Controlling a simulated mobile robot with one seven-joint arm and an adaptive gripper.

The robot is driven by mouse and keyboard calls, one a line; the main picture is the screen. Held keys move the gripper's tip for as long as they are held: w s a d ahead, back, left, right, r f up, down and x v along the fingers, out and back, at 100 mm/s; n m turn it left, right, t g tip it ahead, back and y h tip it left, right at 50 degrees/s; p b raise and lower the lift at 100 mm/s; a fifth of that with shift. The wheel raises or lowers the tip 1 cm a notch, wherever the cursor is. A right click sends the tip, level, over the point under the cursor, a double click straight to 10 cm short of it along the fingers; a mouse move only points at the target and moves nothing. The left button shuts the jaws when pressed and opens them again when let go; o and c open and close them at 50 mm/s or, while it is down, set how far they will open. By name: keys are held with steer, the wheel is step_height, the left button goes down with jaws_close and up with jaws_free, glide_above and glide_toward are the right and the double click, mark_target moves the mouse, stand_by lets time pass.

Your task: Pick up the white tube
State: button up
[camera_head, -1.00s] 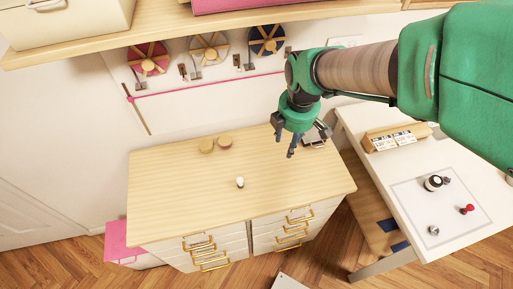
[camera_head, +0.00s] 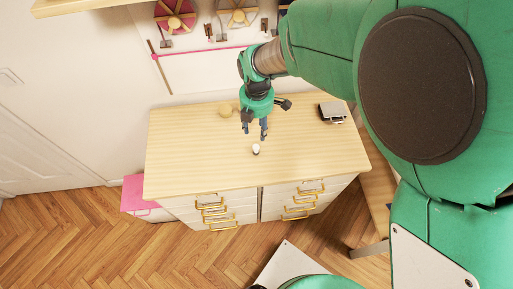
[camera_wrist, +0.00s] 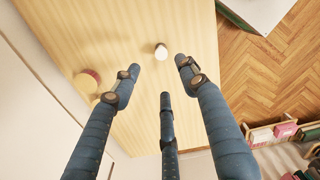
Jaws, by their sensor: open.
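The white tube (camera_head: 256,149) is a small white piece standing on the wooden top of the drawer cabinet (camera_head: 190,165). It also shows in the wrist view (camera_wrist: 161,52), just beyond the fingertips. My gripper (camera_head: 254,132) is above the cabinet top, just behind the tube in the head view. Its three dark fingers (camera_wrist: 160,85) are spread apart and empty. The tube is not between the fingers in the wrist view and no finger appears to touch it.
A round wooden piece (camera_head: 225,111) lies on the cabinet top behind my gripper, left of it. A dark and silver box (camera_head: 332,112) stands at the right rear. The cabinet top around the tube is clear. Thread wheels (camera_head: 175,14) hang on the wall behind.

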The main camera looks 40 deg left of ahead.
mark_target(256, 146)
steer(key=shift+f+b, duration=0.45)
steer(key=shift+f, duration=3.8)
steer(key=shift+s+f+b, duration=0.2)
steer(key=shift+f+b, duration=0.25)
steer(key=shift+f, duration=2.15)
steer(key=shift+c, duration=0.3)
jaws_close()
